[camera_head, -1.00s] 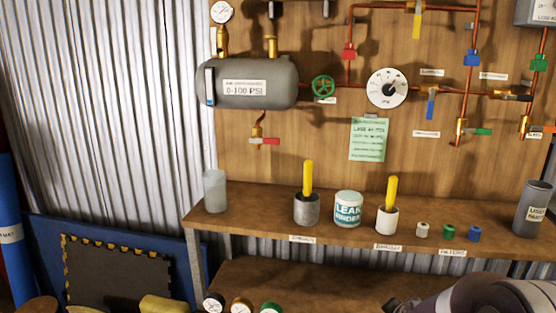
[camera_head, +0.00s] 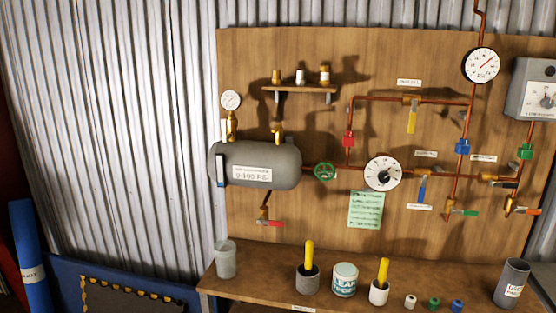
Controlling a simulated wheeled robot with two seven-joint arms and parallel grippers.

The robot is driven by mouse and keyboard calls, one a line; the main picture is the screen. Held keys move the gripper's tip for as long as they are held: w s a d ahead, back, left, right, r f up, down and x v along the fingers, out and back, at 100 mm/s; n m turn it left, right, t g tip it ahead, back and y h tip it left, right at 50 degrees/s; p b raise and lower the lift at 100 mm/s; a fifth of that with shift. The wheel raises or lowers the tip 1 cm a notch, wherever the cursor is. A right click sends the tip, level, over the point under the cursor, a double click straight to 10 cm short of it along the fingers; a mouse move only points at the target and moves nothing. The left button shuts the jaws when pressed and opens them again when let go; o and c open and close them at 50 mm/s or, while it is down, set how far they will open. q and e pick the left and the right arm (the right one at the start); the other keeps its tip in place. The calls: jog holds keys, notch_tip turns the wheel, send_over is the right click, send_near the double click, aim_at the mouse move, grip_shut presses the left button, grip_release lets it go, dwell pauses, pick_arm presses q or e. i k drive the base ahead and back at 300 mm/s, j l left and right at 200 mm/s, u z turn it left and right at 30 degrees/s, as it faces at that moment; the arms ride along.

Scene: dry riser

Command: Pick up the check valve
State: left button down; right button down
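I cannot tell for sure which part is the check valve. Three small fittings stand upright on a little wall shelf (camera_head: 299,89) on the wooden board: a brass one (camera_head: 276,76), a pale one (camera_head: 299,76) and a brass one with a pale band (camera_head: 324,75). Their labels are too small to read. Neither of my grippers shows in the head view.
A grey tank (camera_head: 262,165) and copper pipes with gauges and coloured valves cover the board.

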aim_at(324, 82)
jog(key=i+l, duration=0.15)
jog(key=l, duration=0.2)
jog(key=i+l+u, duration=0.15)
jog(key=l, duration=0.25)
jog(key=i+l, duration=0.15)
jog(key=l, duration=0.25)
jog(key=i+l+u, duration=0.1)
jog(key=l, duration=0.25)
jog(key=i+l+u, duration=0.1)
jog(key=l, duration=0.3)
jog(key=i, duration=0.05)
